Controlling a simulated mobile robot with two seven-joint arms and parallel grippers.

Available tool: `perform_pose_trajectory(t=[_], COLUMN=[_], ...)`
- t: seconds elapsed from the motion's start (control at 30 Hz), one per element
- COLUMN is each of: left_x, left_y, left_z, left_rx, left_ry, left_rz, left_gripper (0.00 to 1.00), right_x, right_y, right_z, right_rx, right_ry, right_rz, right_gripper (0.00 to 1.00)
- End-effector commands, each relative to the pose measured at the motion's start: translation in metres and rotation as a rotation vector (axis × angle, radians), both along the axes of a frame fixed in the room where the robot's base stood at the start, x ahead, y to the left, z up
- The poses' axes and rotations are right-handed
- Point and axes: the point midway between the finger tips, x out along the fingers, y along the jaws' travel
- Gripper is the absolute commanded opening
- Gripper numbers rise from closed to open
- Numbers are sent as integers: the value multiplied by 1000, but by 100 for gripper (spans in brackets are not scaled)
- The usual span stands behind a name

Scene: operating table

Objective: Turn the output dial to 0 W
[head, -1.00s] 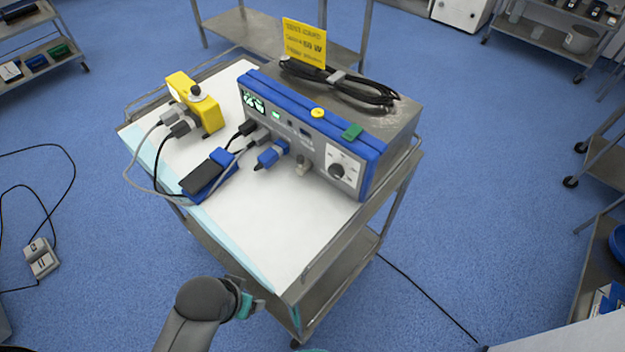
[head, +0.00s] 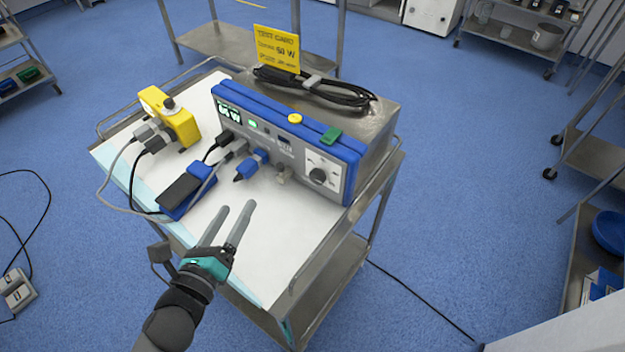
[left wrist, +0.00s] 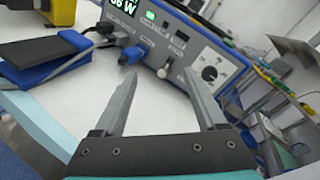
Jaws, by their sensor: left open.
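The output dial (head: 319,176) is a black knob on a white panel at the right end of the front of a blue and grey generator (head: 270,138). It also shows in the left wrist view (left wrist: 209,73). A green-lit display (head: 229,113) at the front's left end shows digits and a W, partly cut off in the left wrist view. My left gripper (head: 236,217) is open and empty above the white cart top, in front of the generator and apart from the dial. In the left wrist view its fingers (left wrist: 157,95) point at the front panel. My right gripper is not in view.
A blue foot pedal (head: 187,190) and a yellow device (head: 169,116) with cables stand left on the cart (head: 285,235). A blue plug (head: 252,164) sticks out of the front. A yellow test card (head: 277,48) and coiled black cable (head: 315,87) are on top.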

Motion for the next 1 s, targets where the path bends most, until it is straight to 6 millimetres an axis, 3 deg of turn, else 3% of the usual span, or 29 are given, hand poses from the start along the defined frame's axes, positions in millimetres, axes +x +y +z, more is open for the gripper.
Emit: perform_pose_trajectory(t=[0.2, 0.47, 0.67, 1.0], left_x=[-22, -34, -16, 31], left_y=[-38, -55, -69, -103], left_z=[-6, -10, -9, -9], left_rx=[382, 526, 526, 524], left_ry=[-244, -365, -370, -367], left_rz=[-279, -392, -393, -392], left_gripper=[74, 74, 74, 74], right_x=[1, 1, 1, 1], right_y=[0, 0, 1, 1], right_z=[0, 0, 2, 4], right_rx=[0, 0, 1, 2], right_ry=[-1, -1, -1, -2], right_rz=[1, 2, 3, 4], right_gripper=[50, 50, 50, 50])
